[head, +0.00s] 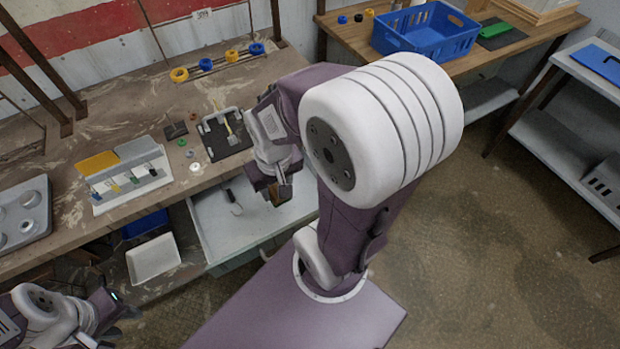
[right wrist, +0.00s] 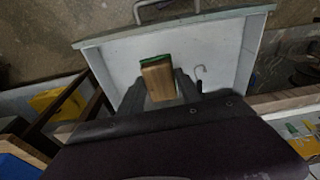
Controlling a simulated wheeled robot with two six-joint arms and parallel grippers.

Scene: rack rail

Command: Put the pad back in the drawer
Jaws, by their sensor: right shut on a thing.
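The pad (right wrist: 158,78) is a brown block with a green edge. My right gripper (right wrist: 160,88) is shut on it, and in the head view this gripper (head: 280,192) is over the open drawer (head: 212,222). The pale drawer also shows in the right wrist view (right wrist: 118,62), with the pad over its inside; I cannot tell whether the pad touches the floor of the drawer. My left gripper (head: 122,308) is low at the left of the head view, away from the drawer; its fingers are too unclear to read.
A hooked tool (head: 235,203) lies in the drawer, beside the pad. The workbench (head: 105,120) above carries a black fixture board (head: 226,137), a block with coloured tabs (head: 125,178) and a grey tray (head: 24,215). A white bin (head: 153,258) stands left of the drawer.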

